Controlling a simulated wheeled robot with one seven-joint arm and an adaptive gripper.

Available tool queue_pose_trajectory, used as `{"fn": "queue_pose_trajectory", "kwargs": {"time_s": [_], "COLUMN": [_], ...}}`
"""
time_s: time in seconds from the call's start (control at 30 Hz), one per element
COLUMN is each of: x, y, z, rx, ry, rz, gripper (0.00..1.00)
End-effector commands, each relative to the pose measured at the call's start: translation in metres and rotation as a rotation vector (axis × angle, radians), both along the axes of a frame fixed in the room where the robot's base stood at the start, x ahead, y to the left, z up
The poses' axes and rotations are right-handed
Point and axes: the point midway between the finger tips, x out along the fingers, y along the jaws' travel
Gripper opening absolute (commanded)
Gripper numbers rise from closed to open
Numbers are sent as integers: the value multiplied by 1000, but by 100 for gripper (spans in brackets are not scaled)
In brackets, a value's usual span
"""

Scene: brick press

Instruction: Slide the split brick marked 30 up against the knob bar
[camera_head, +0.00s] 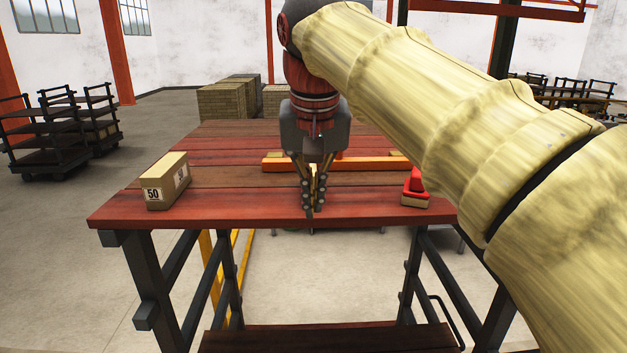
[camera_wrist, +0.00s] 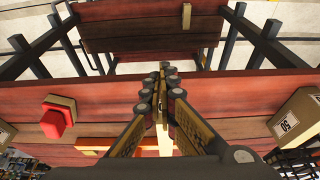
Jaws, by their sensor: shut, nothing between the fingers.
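No marking 30 is readable in either view. A pale yellow-tan piece (camera_wrist: 165,142) shows partly between my fingers in the wrist view, beside the orange bar; I cannot tell if it is the split brick. I cannot tell which is the knob bar. My gripper (camera_head: 313,212) points down, shut and empty, near the table's front edge.
A tan brick marked 50 (camera_head: 165,182) stands on the left of the red plank table (camera_head: 235,208). The planks between it and my gripper are clear. Brick stacks (camera_head: 222,103) and dark carts (camera_head: 62,135) stand beyond the table.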

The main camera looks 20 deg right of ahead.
Motion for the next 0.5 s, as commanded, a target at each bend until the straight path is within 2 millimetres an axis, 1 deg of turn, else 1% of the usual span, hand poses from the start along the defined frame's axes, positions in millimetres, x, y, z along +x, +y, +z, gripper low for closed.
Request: {"fn": "queue_pose_trajectory", "kwargs": {"time_s": [0.03, 0.17, 0.3, 0.4, 0.5], "x": [2, 9, 30, 39, 45], "y": [-1, -3, -10, -13, -15], "z": [-11, -34, -32, -32, -33], "rx": [-1, 0, -1, -1, -1], "ry": [4, 3, 0, 1, 1], "rz": [-1, 0, -1, 0, 1], "gripper": [0, 0, 0, 0, 0]}}
